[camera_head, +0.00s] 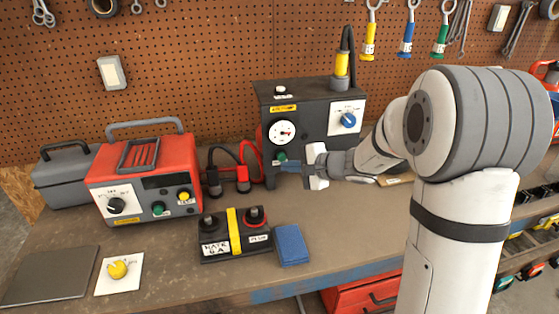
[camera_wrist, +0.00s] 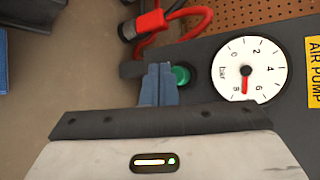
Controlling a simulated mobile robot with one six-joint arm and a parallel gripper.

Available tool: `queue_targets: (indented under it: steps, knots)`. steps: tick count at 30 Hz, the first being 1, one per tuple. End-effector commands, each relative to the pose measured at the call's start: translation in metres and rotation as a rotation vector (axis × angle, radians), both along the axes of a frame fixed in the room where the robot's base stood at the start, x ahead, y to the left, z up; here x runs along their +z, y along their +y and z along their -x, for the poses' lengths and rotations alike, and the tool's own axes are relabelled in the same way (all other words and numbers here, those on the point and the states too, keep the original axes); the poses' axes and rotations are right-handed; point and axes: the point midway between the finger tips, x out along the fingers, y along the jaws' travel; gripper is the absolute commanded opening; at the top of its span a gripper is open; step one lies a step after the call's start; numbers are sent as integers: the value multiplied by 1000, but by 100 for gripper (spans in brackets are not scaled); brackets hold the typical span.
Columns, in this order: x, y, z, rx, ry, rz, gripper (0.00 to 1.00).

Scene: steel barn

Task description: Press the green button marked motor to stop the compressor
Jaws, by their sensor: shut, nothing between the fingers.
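The dark grey air pump box (camera_head: 308,107) stands at the back of the bench, with a white gauge (camera_head: 282,132) and a blue knob (camera_head: 348,120) on its front. Its green button (camera_head: 282,157) sits below the gauge; in the wrist view the green button (camera_wrist: 181,75) shows right beside my fingertips, partly hidden by them. No "motor" marking is readable. My gripper (camera_head: 290,166) is shut and empty, its blue fingers (camera_wrist: 158,83) pointing at the box's front close to the button. I cannot tell whether they touch. The gauge (camera_wrist: 248,69) needle points between 6 and 8.
A red charger (camera_head: 142,180) with another green button (camera_head: 158,209) stands left. A black battery (camera_head: 235,243) and blue pad (camera_head: 291,244) lie in front. Red and black clamps (camera_head: 242,181) and cables lie left of the pump. A yellow knob plate (camera_head: 119,272) sits front left.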

Motion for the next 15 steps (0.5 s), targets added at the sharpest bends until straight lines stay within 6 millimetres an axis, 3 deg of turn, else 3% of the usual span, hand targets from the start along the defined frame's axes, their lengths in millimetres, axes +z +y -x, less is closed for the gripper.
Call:
queue_targets:
  steps: [15]
  knots:
    - [-2, -13, 43, -1, -2, 0, 0]
